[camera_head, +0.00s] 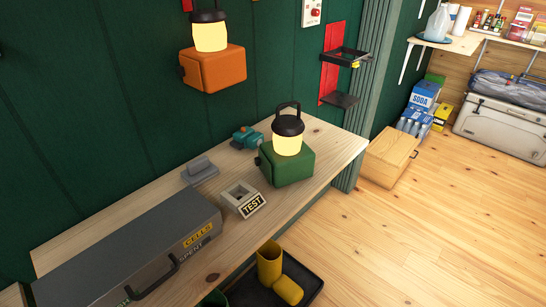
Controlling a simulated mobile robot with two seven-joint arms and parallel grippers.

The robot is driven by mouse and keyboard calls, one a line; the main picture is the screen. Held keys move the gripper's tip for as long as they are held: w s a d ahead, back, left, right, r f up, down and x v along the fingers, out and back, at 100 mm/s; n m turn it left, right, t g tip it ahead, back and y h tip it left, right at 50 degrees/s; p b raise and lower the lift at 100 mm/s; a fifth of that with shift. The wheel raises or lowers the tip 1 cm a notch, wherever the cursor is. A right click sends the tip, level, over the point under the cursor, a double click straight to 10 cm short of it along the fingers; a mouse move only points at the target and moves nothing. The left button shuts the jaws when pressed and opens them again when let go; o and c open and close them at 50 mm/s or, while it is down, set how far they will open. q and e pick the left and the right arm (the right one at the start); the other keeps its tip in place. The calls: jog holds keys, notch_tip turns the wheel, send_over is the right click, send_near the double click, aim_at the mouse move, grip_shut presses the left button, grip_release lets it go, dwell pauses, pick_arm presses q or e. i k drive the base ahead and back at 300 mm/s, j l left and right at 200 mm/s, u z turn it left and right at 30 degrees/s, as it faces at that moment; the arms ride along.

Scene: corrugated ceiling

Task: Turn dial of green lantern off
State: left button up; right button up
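The green lantern (293,166) stands upright on the wooden bench (322,148), near its right end. It has a green box base, a pale yellow glowing globe and a black cap with a carry handle. A small dark knob, seemingly the dial (257,161), sticks out at the left side of the base; its marking is too small to read. Neither of my grippers is in view.
An orange lantern (215,70), also glowing, is on the green wall. A grey TEST block (241,200), a small teal device (247,138) and a grey case (125,262) sit on the bench. Wood floor at right is clear.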

aim_at(292, 162)
jog(key=u, duration=0.45)
jog(key=i+l+u, duration=0.1)
jog(key=u, duration=0.35)
jog(key=l+u, duration=0.15)
jog(key=u, duration=0.3)
jog(key=l+u, duration=0.3)
jog(key=l, duration=0.2)
jog(key=l+u, duration=0.35)
jog(key=l, duration=0.2)
jog(key=k+l+u, duration=0.15)
jog(key=l+u, duration=0.15)
jog(key=l, duration=0.2)
jog(key=k+l+u, duration=0.15)
jog(key=l+u, duration=0.15)
jog(key=l, duration=0.2)
